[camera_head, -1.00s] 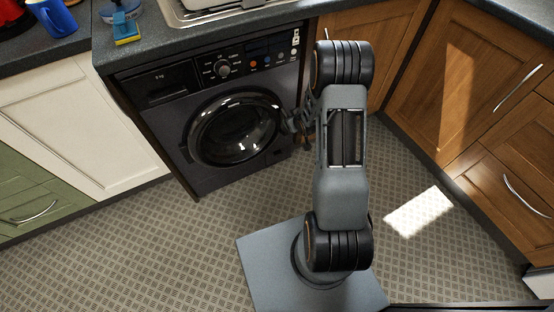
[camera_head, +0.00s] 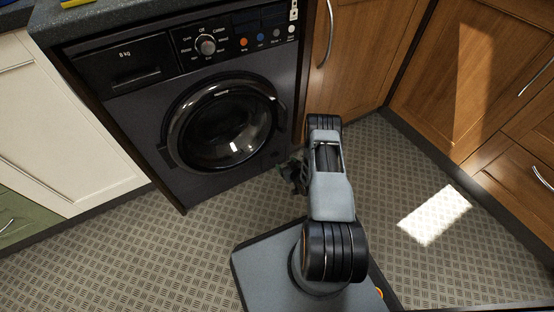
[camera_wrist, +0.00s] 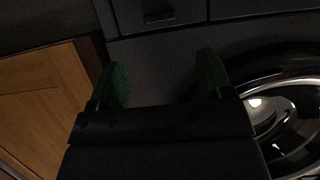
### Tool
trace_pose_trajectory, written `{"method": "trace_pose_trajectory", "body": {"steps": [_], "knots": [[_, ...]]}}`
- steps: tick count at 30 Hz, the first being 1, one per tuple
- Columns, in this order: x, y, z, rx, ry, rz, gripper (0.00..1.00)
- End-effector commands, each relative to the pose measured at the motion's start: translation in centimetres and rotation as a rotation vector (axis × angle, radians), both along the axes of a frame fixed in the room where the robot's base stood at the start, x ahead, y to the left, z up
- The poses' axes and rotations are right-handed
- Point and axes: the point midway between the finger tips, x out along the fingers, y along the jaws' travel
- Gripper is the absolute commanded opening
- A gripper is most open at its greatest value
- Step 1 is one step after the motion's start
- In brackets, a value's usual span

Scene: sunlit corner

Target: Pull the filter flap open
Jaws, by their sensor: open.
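The washing machine (camera_head: 140,130) is dark, with a round glass door (camera_head: 222,125) that is shut. In the wrist view, which looks turned upside down, the filter flap (camera_wrist: 180,24) is a dark panel at the top, flush with the front and looking shut. It has a small darker recess (camera_wrist: 158,16). My gripper (camera_wrist: 164,66) is open and empty; its two green fingers point toward the flap, apart from it as far as I can tell. In the head view my gripper (camera_head: 291,175) is low by the machine's lower right corner, where the flap is too small to make out.
A wooden cupboard (camera_head: 348,60) with a vertical handle stands right of the machine, and shows at left in the wrist view (camera_wrist: 40,105). Cream cupboards (camera_head: 70,130) stand left. More wooden units (camera_head: 475,80) line the right. The patterned floor (camera_head: 150,250) is clear.

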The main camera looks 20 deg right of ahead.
Motion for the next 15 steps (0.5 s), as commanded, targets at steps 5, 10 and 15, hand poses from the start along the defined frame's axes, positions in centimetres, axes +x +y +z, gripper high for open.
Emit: {"method": "trace_pose_trajectory", "body": {"steps": [5, 10, 15], "knots": [[3.3, 0.5, -1.8, -0.001, -0.002, 0.003, 0.73], [5.7, 0.7, -2.7, 0.0, -0.001, 0.001, 0.73], [7.4, 0.9, -3.3, 0.0, 0.001, 0.001, 0.73]]}}
